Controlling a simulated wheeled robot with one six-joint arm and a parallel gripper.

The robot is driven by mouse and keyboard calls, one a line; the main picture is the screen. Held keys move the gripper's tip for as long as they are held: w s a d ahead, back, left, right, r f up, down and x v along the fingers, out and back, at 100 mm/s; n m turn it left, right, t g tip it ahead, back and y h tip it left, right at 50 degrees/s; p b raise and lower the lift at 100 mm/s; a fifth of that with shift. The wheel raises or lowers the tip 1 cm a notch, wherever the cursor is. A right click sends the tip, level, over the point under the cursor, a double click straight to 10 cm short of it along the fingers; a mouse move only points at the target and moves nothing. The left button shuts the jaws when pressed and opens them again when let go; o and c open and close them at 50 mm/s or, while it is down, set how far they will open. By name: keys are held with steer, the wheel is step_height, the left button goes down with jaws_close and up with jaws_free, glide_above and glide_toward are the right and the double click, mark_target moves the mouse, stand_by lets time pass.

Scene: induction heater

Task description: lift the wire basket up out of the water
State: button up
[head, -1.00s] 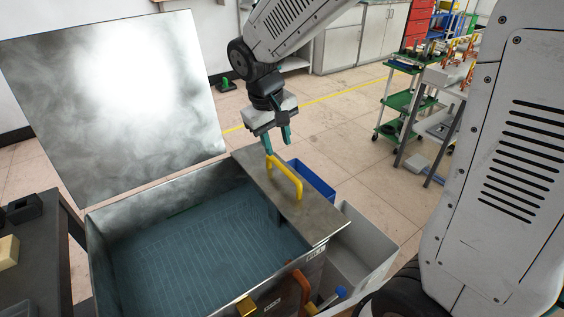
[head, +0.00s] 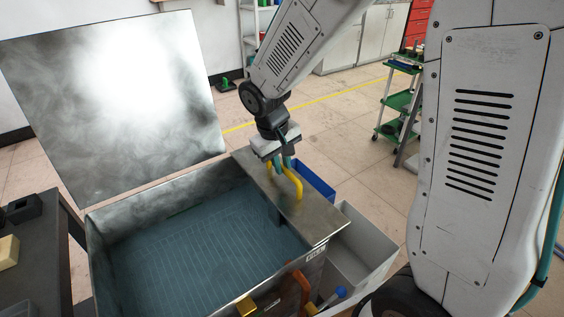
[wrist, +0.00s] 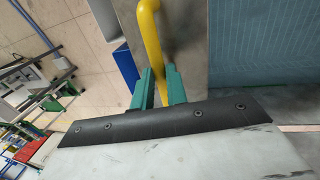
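The wire basket (head: 195,245) shows as a faint grid under the blue water in the open metal tank (head: 104,222). A yellow handle (head: 298,187) rises above the flat metal plate on the tank's right side. Whether it joins the basket is not visible. My gripper (head: 282,164) is at the far, upper part of this handle. In the wrist view, the green fingers of my gripper (wrist: 161,82) lie close on either side of the yellow handle (wrist: 150,22) and appear shut on it. The fingertips' contact is partly hidden.
The tank's raised lid (head: 110,100) stands at the back left. A blue bin (head: 315,181) and a grey bin (head: 362,245) sit right of the tank. A dark table (head: 35,265) is at the left. Open floor lies behind.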

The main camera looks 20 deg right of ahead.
jaws_close()
step_height(320, 180, up, 19)
steer(key=shift+f, duration=0.2)
steer(key=shift+w, duration=0.1)
steer(key=o, duration=0.6)
jaws_free()
steer(key=shift+r, duration=0.1)
steer(key=r, duration=0.2)
steer(key=a+r, duration=0.1)
steer(key=r, duration=0.4)
steer(key=shift+s+a+r, duration=0.2)
steer(key=shift+a+r, duration=0.05)
